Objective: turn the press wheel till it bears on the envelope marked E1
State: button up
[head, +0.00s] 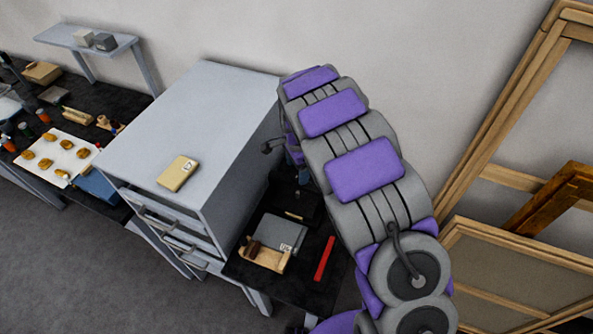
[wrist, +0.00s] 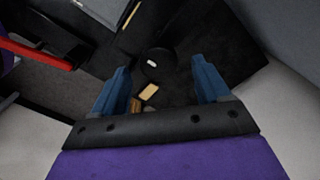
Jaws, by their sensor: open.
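My gripper (wrist: 160,65) is open in the wrist view, its two blue fingers apart with nothing between their tips. A dark round piece (wrist: 157,72) with a small pale spot lies beyond and between the fingers; it may be the press wheel, but it is too dark to be sure. In the head view my arm covers the gripper and most of that area. A grey flat packet (head: 281,234) with a small label lies on the black bench. A tan packet (head: 177,173) with a label lies on the cabinet. I cannot read E1 on either.
The grey drawer cabinet (head: 215,110) stands left of the black bench (head: 318,287). A red bar (head: 325,258) and a wooden holder (head: 263,258) are on the bench. A small tan block (wrist: 149,92) lies near the fingers. Wooden frames (head: 510,255) lean at right.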

aim_at(296, 173)
notch_tip(296, 173, up, 15)
jog(key=shift+a, duration=0.25)
dwell(0.4)
